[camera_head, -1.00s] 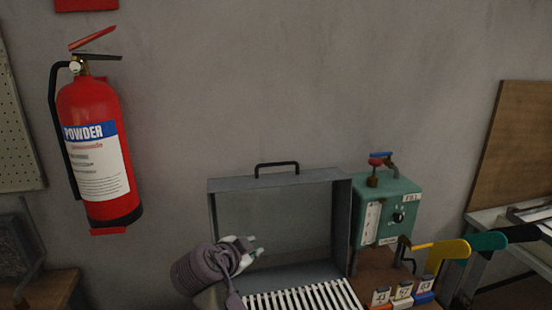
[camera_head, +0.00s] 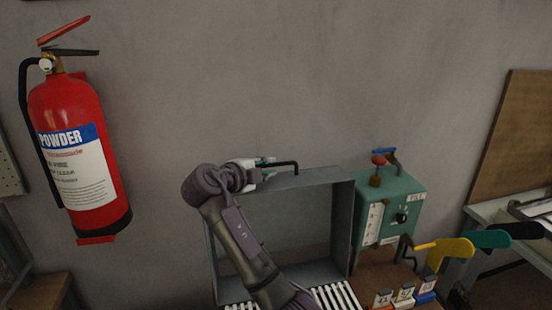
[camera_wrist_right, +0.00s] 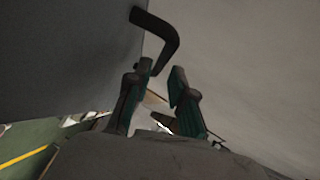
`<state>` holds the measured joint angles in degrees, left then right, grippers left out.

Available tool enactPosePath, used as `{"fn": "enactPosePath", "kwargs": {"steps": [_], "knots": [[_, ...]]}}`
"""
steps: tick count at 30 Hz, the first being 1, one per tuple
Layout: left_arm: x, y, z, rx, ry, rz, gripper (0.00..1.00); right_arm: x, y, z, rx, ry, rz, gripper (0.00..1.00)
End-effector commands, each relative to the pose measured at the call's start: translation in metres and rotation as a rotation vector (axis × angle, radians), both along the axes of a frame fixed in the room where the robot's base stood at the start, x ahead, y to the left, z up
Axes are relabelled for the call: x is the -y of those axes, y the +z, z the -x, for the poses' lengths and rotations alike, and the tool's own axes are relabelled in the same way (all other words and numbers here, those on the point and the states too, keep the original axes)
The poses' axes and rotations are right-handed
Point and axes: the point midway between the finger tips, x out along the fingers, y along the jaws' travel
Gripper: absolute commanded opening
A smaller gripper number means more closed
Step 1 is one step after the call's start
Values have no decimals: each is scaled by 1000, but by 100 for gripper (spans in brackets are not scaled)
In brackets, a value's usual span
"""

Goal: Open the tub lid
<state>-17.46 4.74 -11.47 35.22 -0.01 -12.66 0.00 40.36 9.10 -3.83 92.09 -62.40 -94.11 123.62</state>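The grey tub lid (camera_head: 343,222) stands upright against the wall side in the head view, its hollow inner face towards me. A black bar handle (camera_head: 286,163) sits on its top edge. My right gripper (camera_head: 266,168) is at the left end of this handle, and my arm crosses in front of the lid. In the right wrist view the two teal-padded fingers (camera_wrist_right: 158,92) are apart, with the bent black handle (camera_wrist_right: 165,40) just ahead of the fingertips. I cannot tell whether they touch it. My left gripper is not in view.
A white slatted rack (camera_head: 335,297) lies in front of the lid, partly behind my arm. A green control box (camera_head: 393,215) stands close on the right, with yellow, teal and black paddles (camera_head: 452,249) beyond. A red fire extinguisher (camera_head: 80,150) hangs on the left wall.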

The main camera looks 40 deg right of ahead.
Motion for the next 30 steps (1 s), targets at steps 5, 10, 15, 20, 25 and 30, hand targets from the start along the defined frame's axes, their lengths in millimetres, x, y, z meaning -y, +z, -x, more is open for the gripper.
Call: {"fn": "enactPosePath", "kwargs": {"steps": [5, 10, 15, 20, 25, 30], "knots": [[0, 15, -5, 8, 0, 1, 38, 27, -4, -6, -3, -1, 1, 23], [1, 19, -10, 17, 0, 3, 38, 40, -10, -9, -1, 0, -1, 23], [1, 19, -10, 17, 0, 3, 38, 42, -11, -9, 0, 1, -1, 23], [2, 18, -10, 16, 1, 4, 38, 42, -11, -9, 0, 1, -1, 21], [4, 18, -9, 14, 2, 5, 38, 42, -11, -9, 0, 1, -1, 0], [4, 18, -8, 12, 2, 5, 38, 42, -11, -9, 0, 1, -1, 0]]}}
